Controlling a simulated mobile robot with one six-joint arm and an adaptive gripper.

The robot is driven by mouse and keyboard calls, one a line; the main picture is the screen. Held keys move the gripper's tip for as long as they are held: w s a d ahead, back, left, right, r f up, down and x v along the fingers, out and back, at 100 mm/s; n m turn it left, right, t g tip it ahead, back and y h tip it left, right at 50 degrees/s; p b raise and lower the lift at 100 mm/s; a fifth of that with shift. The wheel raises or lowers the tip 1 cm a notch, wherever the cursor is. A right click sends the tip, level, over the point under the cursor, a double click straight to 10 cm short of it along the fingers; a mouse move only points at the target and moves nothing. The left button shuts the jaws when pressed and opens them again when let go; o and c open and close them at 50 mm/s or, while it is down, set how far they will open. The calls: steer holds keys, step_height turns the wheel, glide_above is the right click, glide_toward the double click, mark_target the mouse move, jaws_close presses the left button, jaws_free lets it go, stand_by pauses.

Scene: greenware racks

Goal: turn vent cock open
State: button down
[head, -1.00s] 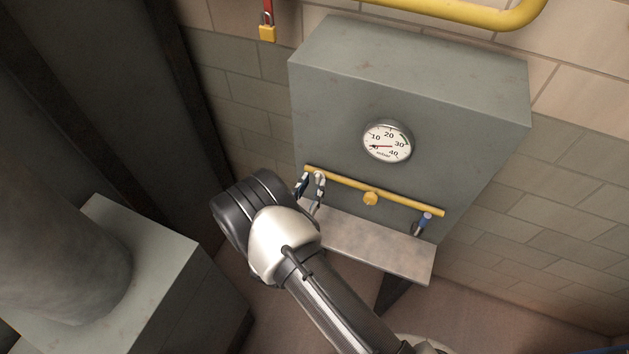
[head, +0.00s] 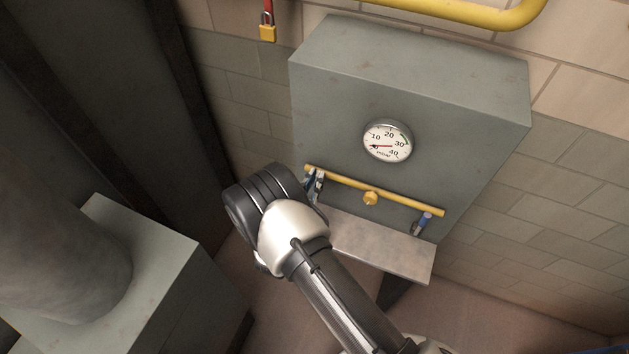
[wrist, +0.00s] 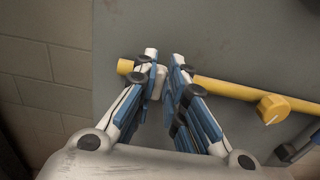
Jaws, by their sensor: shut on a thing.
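My gripper (wrist: 165,66) is at the left end of the yellow pipe, in front of the grey cabinet. In the head view my gripper (head: 315,182) is partly hidden behind my wrist. Its two blue-and-white fingers are close together, shut on a small pale piece (wrist: 158,82) just below the pipe. I take this piece for the vent cock's handle; the fingers hide most of it, so its angle cannot be told. The yellow pipe (head: 405,203) runs across the cabinet front, and also shows in the wrist view (wrist: 225,89).
A yellow knob (head: 370,198) sits mid-pipe, and a blue-handled lever (head: 422,224) hangs at its right end. A grey ledge (head: 385,250) juts out below. A padlock (head: 267,33) hangs at upper left.

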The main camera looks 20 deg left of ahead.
steer(key=shift+m, duration=0.3)
steer(key=m+b, duration=0.5)
steer(key=b, duration=0.1)
steer(key=d+f+m+b, duration=0.1)
steer(key=m+b, duration=1.1)
steer(key=shift+d+f, duration=0.3)
steer(key=shift+f, duration=0.05)
steer(key=shift+m, duration=0.3)
steer(key=c, duration=1.6)
jaws_free()
steer(key=shift+r, duration=0.1)
steer(key=shift+c, duration=0.2)
steer(key=shift+s, duration=0.2)
